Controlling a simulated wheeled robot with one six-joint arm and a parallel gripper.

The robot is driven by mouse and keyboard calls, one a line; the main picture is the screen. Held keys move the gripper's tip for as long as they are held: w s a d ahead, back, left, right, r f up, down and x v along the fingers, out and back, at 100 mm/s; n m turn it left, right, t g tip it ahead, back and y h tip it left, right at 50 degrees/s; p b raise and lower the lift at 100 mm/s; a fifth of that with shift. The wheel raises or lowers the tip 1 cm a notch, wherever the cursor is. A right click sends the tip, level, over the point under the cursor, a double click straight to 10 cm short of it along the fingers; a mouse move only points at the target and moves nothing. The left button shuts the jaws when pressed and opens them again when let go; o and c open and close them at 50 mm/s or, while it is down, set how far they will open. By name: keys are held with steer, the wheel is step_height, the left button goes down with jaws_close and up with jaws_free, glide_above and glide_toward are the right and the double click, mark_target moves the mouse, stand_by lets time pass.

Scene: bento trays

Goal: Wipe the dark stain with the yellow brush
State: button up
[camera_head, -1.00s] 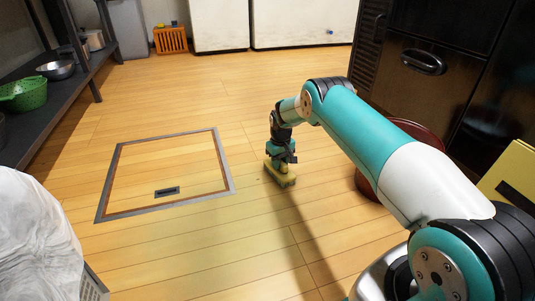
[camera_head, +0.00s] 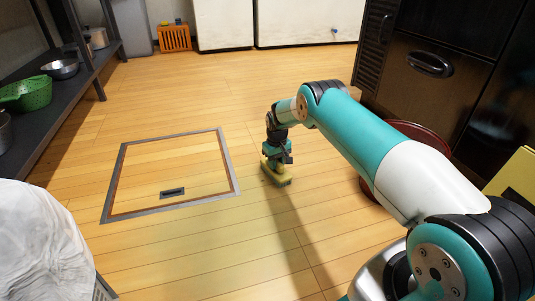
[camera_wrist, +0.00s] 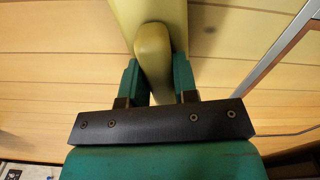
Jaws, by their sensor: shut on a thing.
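The yellow brush (camera_head: 275,178) is on or just above the wooden floor in the head view, right of the floor hatch. My gripper (camera_head: 279,160) is directly above it and shut on its handle. In the wrist view, the gripper's two green fingers (camera_wrist: 156,70) hold the rounded handle from both sides, and the wide brush body (camera_wrist: 122,18) lies beyond. A small, faint dark mark (camera_wrist: 209,28) shows on the floor right of the brush in the wrist view. I cannot tell if it is the stain. The floor under the brush is hidden.
A metal-framed floor hatch (camera_head: 231,170) lies left of the brush. A round dark-red object (camera_head: 428,135) stands behind my arm at right, by dark cabinets (camera_head: 445,85). A white bag (camera_head: 40,245) is at front left, a shelf at far left. The middle floor is clear.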

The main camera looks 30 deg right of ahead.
steer(key=shift+w+a+p, duration=0.2)
steer(key=shift+a, duration=0.8)
steer(key=shift+w+a+p, duration=0.15)
steer(key=shift+a+p, duration=0.05)
steer(key=shift+a, duration=0.75)
steer(key=shift+a+r+p, duration=0.15)
steer(key=shift+r+p, duration=0.15)
steer(key=shift+p, duration=0.05)
step_height(320, 180, up, 8)
steer(key=p, duration=0.5)
steer(key=shift+f, duration=0.15)
